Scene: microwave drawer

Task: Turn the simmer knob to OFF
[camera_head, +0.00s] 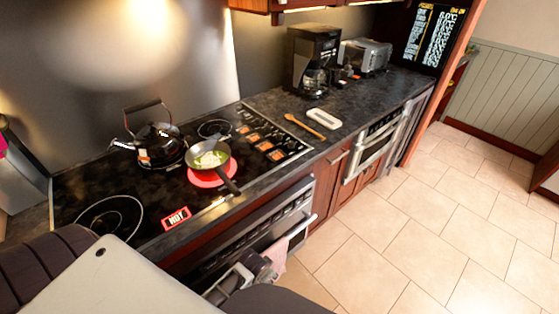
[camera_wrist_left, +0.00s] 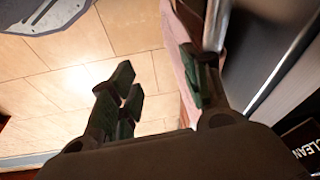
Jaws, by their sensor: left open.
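Several control knobs with orange labels (camera_head: 261,140) run along the right part of the black cooktop (camera_head: 140,205). I cannot tell which is the simmer knob, as the labels are too small to read. A frying pan (camera_head: 207,158) with food in it sits on a red glowing burner (camera_head: 226,174), its handle towards the front edge. My left gripper (camera_head: 262,268) is low in front of the oven, below the counter, beside a pink towel (camera_head: 276,255). In the left wrist view its fingers (camera_wrist_left: 158,88) are apart, with the towel close to the right finger. My right gripper is not in view.
A black kettle (camera_head: 158,140) stands at the back of the cooktop. A red HOT sign (camera_head: 175,218) shows near the front. The oven handle (camera_head: 290,232) sticks out below the counter. A wooden spoon (camera_head: 305,126) lies right of the knobs. The tiled floor (camera_head: 400,220) is clear.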

